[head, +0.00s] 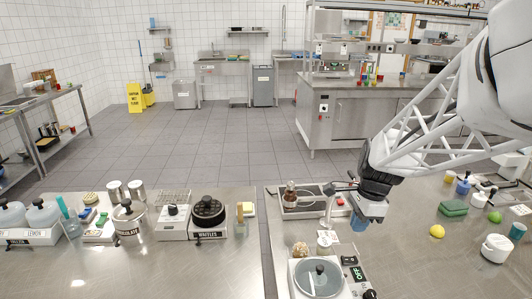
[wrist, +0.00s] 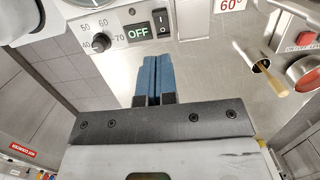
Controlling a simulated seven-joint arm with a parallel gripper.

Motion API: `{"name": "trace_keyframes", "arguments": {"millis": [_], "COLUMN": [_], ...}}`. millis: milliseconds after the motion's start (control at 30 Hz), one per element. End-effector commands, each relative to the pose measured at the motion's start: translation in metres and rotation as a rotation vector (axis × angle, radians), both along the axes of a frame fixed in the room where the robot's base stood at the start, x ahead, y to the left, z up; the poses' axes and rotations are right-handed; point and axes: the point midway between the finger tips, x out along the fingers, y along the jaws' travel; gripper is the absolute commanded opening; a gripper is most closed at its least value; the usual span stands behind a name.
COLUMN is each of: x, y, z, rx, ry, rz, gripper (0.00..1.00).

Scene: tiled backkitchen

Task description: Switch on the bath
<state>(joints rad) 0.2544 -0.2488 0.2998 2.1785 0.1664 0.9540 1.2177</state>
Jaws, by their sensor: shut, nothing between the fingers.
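The bath is a white unit with a round grey lid (head: 318,281) at the bottom middle of the head view. Its front panel has a small display reading OFF (head: 357,272). In the wrist view this display (wrist: 138,33) sits between a black dial (wrist: 101,43) marked 40 to 70 and a black rocker switch (wrist: 162,23) with a white line mark. My gripper (wrist: 153,80) has its two blue fingers shut together and empty, pointing toward the panel. In the head view my gripper (head: 360,226) hangs beyond the bath and to its right, apart from it.
A tray with a brown bottle (head: 291,194) stands behind the bath. A yellow ball (head: 437,231) and a green block (head: 453,208) lie to the right on the steel counter. A gap separates the two counters.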

Motion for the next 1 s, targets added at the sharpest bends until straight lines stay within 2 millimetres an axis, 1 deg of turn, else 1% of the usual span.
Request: {"name": "trace_keyframes", "arguments": {"millis": [33,400,600,800,1000], "x": [-0.001,-0.001,-0.001,0.0,0.0], "y": [0.001,0.009,0.013,0.014,0.015], "z": [-0.008,-0.064,-0.089,-0.101,-0.104], "rx": [0.001,0.0,0.0,0.0,0.0], "ry": [0.003,0.003,0.002,0.001,0.0], "rz": [0.0,0.001,0.0,0.0,0.0], "gripper": [0.0,0.0,0.0,0.0,0.0]}}
